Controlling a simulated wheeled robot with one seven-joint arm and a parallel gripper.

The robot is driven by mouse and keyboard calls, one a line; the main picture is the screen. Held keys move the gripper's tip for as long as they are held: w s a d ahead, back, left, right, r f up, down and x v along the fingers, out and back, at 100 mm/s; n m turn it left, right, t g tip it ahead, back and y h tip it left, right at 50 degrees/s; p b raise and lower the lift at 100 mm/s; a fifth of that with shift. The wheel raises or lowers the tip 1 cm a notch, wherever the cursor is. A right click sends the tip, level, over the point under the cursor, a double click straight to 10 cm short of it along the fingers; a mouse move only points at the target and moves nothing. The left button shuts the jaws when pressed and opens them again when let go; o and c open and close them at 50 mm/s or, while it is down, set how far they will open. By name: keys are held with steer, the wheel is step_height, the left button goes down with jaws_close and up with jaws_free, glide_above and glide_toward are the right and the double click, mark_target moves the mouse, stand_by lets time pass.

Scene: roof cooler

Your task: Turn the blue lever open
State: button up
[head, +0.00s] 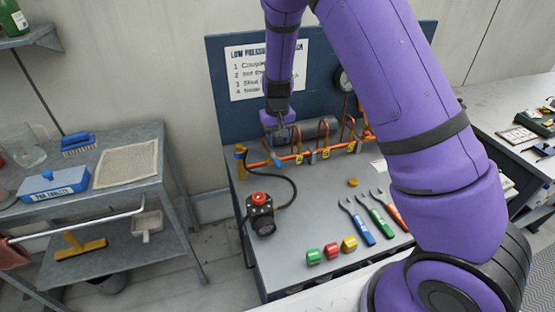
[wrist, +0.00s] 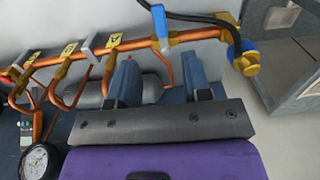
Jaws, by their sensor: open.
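The blue lever (head: 275,159) sits on the orange pipe, near its left end in the head view. In the wrist view the blue lever (wrist: 160,22) lies across the pipe, at the top centre. My gripper (head: 281,141) is above and just behind the pipe, close to the lever. In the wrist view my gripper (wrist: 165,72) has its two fingers spread with nothing between them. The lever is beyond the fingertips and appears apart from them.
A black hose (head: 292,182) runs from the pipe's left-end fitting to a black device with a red knob (head: 259,200). Wrenches (head: 357,222) and coloured blocks (head: 331,251) lie at the bench front. A gauge (head: 343,79) is on the back panel. A grey cylinder (head: 318,129) lies behind the pipe.

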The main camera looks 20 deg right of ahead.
mark_target(278, 162)
step_height(278, 162, down, 9)
steer(key=shift+f, duration=0.1)
stand_by(0.3)
jaws_close()
